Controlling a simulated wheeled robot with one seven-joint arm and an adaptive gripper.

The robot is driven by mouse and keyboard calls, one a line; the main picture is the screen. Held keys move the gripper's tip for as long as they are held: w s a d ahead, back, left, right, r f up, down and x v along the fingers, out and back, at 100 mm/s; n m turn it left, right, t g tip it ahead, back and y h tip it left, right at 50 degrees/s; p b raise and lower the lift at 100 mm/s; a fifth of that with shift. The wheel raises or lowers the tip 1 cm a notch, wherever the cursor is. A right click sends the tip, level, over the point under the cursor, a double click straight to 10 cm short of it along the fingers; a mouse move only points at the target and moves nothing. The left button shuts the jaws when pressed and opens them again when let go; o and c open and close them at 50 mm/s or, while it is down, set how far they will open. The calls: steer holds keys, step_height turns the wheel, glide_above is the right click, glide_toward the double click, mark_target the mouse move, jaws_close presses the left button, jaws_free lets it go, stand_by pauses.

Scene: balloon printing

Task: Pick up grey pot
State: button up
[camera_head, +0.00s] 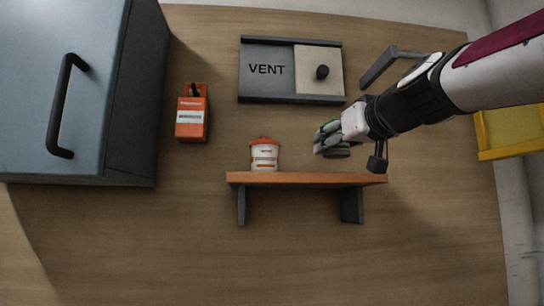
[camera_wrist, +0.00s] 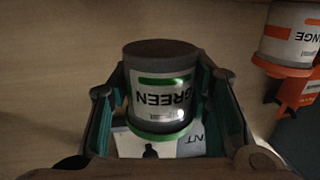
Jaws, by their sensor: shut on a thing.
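The grey pot (camera_wrist: 160,62) has a label reading GREEN and green bands, and it shows upside down in the wrist view. My gripper (camera_wrist: 166,100) is shut on it, with one finger on each side of the pot. In the head view my gripper (camera_head: 334,138) is just above the right part of the orange shelf (camera_head: 305,178). The pot is mostly hidden by the fingers there, with only a little of it (camera_head: 338,153) showing. I cannot tell whether it touches the shelf.
A white and orange pot (camera_head: 264,156) stands on the shelf's left part. An orange box (camera_head: 192,118) is left of it. A VENT panel (camera_head: 267,85) is behind, a grey cabinet (camera_head: 85,95) at left, and a yellow tray (camera_head: 510,155) at right.

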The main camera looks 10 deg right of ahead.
steer(key=s+a+r, duration=0.1)
steer(key=s, duration=1.3)
steer(key=shift+s+r+b, duration=0.15)
steer(key=shift+s+b, duration=0.1)
steer(key=shift+b, duration=0.2)
